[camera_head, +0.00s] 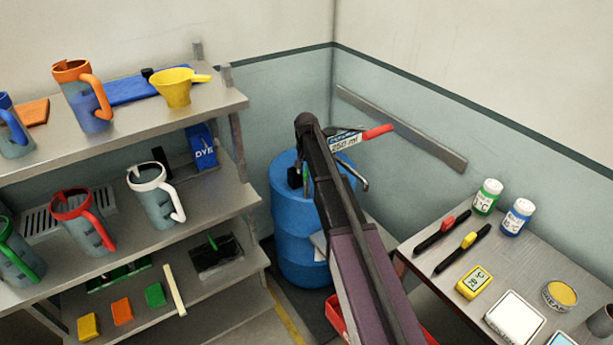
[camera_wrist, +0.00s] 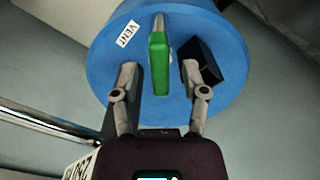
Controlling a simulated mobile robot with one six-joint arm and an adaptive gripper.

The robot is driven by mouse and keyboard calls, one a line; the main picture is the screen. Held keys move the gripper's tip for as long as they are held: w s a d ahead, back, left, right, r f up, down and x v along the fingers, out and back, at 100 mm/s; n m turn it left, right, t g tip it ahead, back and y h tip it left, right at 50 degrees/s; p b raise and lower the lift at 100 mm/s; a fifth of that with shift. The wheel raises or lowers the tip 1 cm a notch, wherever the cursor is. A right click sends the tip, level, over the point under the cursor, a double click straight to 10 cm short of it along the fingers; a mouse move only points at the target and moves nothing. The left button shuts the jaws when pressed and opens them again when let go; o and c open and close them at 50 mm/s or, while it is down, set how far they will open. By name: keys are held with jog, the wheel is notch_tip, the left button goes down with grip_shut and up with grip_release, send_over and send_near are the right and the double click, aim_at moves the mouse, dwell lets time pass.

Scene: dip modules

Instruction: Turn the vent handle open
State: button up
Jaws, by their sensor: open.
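In the wrist view, the vent handle is a green lever (camera_wrist: 159,62) on the top of a blue drum (camera_wrist: 105,52), next to a white label reading VENT (camera_wrist: 128,33). The lever points straight up and down in that picture. My gripper (camera_wrist: 160,68) is open, with one finger on each side of the lever; I cannot tell whether either touches it. In the head view the blue drum (camera_head: 297,238) stands in the corner, and my arm hides much of its top and the lever.
A black block (camera_wrist: 205,62) sits on the drum beside my right finger. A shelf rack (camera_head: 225,195) with jugs stands left of the drum. A table (camera_head: 410,265) with bottles and small instruments stands at right.

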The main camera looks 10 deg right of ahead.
jog(key=shift+f, duration=0.35)
grip_shut()
jog(key=shift+n, duration=0.3)
jog(key=n, duration=0.4)
jog(key=shift+n, duration=2.3)
